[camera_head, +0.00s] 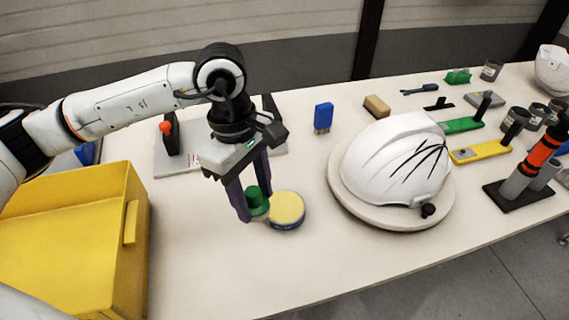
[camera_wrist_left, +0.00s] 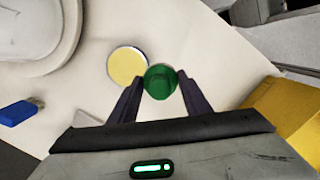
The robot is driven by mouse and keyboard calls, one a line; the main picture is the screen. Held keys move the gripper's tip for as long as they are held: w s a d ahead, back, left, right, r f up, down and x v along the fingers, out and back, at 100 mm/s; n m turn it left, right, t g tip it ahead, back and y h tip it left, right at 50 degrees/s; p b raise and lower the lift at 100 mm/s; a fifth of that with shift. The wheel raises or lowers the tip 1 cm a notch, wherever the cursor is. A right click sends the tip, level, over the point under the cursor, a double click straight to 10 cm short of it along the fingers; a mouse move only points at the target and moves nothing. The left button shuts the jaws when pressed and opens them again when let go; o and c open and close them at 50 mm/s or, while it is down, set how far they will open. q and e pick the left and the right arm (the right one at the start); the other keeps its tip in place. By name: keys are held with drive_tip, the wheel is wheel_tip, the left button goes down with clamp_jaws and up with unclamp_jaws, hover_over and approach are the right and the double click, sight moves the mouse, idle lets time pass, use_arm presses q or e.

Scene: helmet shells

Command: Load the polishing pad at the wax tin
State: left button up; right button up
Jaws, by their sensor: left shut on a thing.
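The polishing pad is a round green piece with a knob (camera_head: 258,205), held between the fingers of my left gripper (camera_head: 255,208). It also shows in the left wrist view (camera_wrist_left: 160,83), between both fingertips. The wax tin (camera_head: 286,209) is a low round tin with pale yellow wax and a dark blue side. It stands on the table just right of the pad, and in the left wrist view the tin (camera_wrist_left: 127,66) is just left of the pad. I cannot tell whether pad and tin touch. My right gripper is not in view.
A white helmet shell (camera_head: 394,160) sits on a round pale stand (camera_head: 352,208) to the right. A yellow bin (camera_head: 130,270) is at the left. A blue brush (camera_head: 323,117) and a tan block (camera_head: 376,106) lie behind. The table front (camera_head: 215,285) is clear.

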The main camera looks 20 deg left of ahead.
use_arm(q)
drive_tip(key=w+d+n+t+y+p, duration=0.1)
drive_tip(key=w+d+n, duration=0.15)
drive_tip(key=n, duration=0.95)
drive_tip(key=w+d+n+t+y+p, duration=0.15)
drive_tip(key=w+n, duration=0.25)
drive_tip(key=n, duration=0.7)
drive_tip(key=shift+g+h, duration=0.35)
drive_tip(key=shift+h, duration=0.1)
drive_tip(key=shift+w+a+f+b, duration=0.15)
drive_tip(key=shift+f+b, duration=0.85)
drive_tip(key=shift+f, duration=1.5)
drive_tip(key=shift+f+b, duration=0.45)
drive_tip(key=shift+f+b, duration=0.1)
drive_tip(key=shift+b, duration=0.2)
wheel_tip(320, 180, up, 7)
drive_tip(key=p, duration=0.3)
